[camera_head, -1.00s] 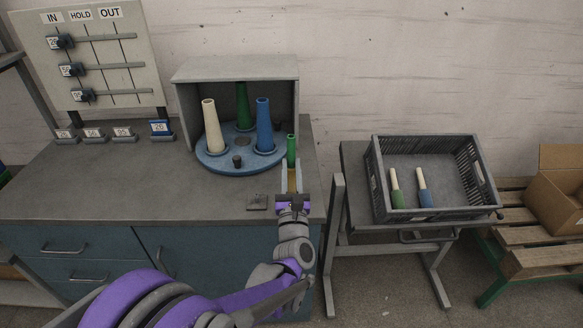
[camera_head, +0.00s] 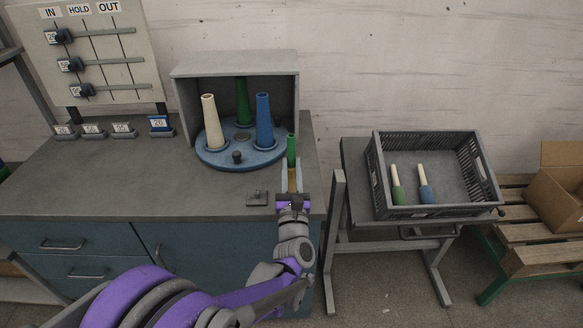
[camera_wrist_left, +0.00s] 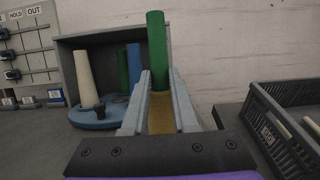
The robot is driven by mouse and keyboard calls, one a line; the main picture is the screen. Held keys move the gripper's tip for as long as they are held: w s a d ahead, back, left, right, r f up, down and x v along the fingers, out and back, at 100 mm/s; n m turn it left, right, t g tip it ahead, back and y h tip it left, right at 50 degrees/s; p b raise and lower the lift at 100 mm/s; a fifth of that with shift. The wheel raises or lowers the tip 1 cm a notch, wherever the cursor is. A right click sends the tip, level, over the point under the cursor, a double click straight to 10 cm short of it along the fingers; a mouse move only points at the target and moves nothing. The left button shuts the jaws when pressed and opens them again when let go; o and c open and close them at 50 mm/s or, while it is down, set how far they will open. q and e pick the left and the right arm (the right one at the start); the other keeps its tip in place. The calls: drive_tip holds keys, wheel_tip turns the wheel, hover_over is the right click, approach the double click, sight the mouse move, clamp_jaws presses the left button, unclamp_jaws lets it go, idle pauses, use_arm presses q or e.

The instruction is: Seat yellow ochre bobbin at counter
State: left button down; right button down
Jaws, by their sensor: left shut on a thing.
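My left gripper (camera_head: 291,172) is shut on the yellow ochre bobbin (camera_head: 291,181). The ochre part is between the fingers, and a green tube (camera_head: 291,149) stands up beyond them. In the left wrist view the ochre part (camera_wrist_left: 161,113) shows between the grey fingers, with the green tube (camera_wrist_left: 157,50) above. The gripper is over the front right part of the grey counter (camera_head: 120,185). A small dark plate (camera_head: 257,198) with a raised bit lies on the counter just left of the gripper. The bobbin's lower end is hidden. My right gripper is not in view.
A blue round table (camera_head: 240,160) with cream, green and blue cones stands in a grey hood (camera_head: 235,68), behind and left of the gripper. A crate (camera_head: 432,212) with two bobbins stands on a stand at right. The counter's left part is mostly clear.

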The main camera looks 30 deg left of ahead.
use_arm(q)
drive_tip(key=shift+f+b, duration=0.35)
drive_tip(key=shift+f, duration=0.25)
drive_tip(key=c, duration=0.6)
unclamp_jaws()
drive_tip(key=v, duration=1)
drive_tip(key=shift+s+b, duration=0.35)
drive_tip(key=shift+b, duration=0.1)
drive_tip(key=shift+d+f, duration=0.15)
